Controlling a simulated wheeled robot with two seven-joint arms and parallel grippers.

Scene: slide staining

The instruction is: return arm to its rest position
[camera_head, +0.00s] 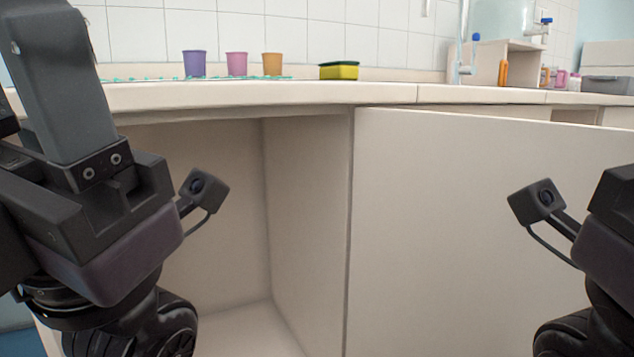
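My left gripper (62,75) is large in the left foreground, its fingers pointing up in front of the counter's left end. No object shows in it, and I cannot tell whether the fingers are apart or together. A small camera (203,188) on a bracket sticks out from it to the right. My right gripper (612,225) is cut off by the right edge. Only part of its body and its bracket camera (537,201) show; its fingertips are not clear. Both are in front of the cabinet, with the right one before the pale door panel (440,220).
Under the counter (270,94), an open cabinet compartment (215,250) looks empty. On the counter stand a purple cup (194,64), a pink cup (237,64), an orange cup (272,64) and a yellow-green sponge (339,71). Bottles and a clear tank (500,20) are at the back right.

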